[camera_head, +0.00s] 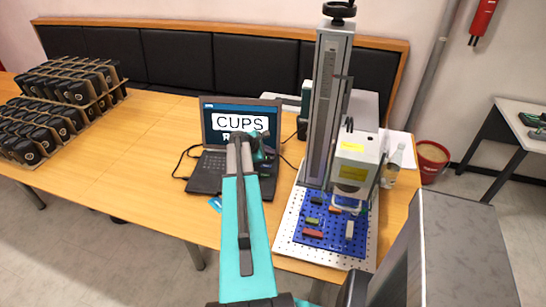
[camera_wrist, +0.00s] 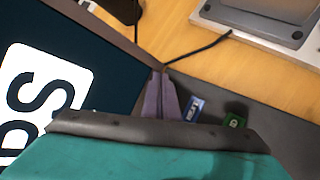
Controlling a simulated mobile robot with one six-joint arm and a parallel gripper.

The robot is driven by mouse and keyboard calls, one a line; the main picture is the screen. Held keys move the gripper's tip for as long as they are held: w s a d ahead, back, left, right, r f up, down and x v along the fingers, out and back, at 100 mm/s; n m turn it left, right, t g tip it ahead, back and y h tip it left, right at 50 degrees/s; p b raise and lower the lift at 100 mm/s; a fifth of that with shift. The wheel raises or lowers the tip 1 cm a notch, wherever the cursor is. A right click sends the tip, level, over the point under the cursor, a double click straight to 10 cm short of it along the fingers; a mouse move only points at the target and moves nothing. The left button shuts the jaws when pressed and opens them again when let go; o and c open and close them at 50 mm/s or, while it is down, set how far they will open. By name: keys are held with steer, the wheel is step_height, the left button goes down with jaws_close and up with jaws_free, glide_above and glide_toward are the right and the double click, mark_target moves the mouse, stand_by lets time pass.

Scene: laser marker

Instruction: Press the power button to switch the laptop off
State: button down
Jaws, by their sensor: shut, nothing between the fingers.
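The laptop (camera_head: 207,172) stands open on the wooden table, its screen lit with the word "CUPS" and a second line partly hidden by my arm. In the wrist view its screen (camera_wrist: 110,62) fills the left and its dark grey deck (camera_wrist: 285,125) lies at the right. A small blue patch (camera_wrist: 194,109) with white writing and a small green patch (camera_wrist: 234,121) are on the deck; I cannot tell whether either is the power button. My gripper (camera_wrist: 160,92) is shut and empty, its fingertips over the deck near the hinge, left of the blue patch. Contact is unclear.
The laser marker (camera_head: 328,110) stands right of the laptop on a perforated plate with a blue fixture (camera_head: 307,243). Racks of black cups (camera_head: 60,95) fill the table's left end. A cable (camera_wrist: 200,48) runs behind the laptop. The table between racks and laptop is clear.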

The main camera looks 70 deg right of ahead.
steer(key=shift+f, duration=0.2)
stand_by(0.5)
steer(key=shift+f+b, duration=0.25)
steer(key=shift+b, duration=0.05)
steer(key=shift+f, duration=0.15)
stand_by(0.5)
steer(key=shift+r, duration=0.65)
steer(key=shift+r+p, duration=1.85)
steer(key=shift+r, duration=1.15)
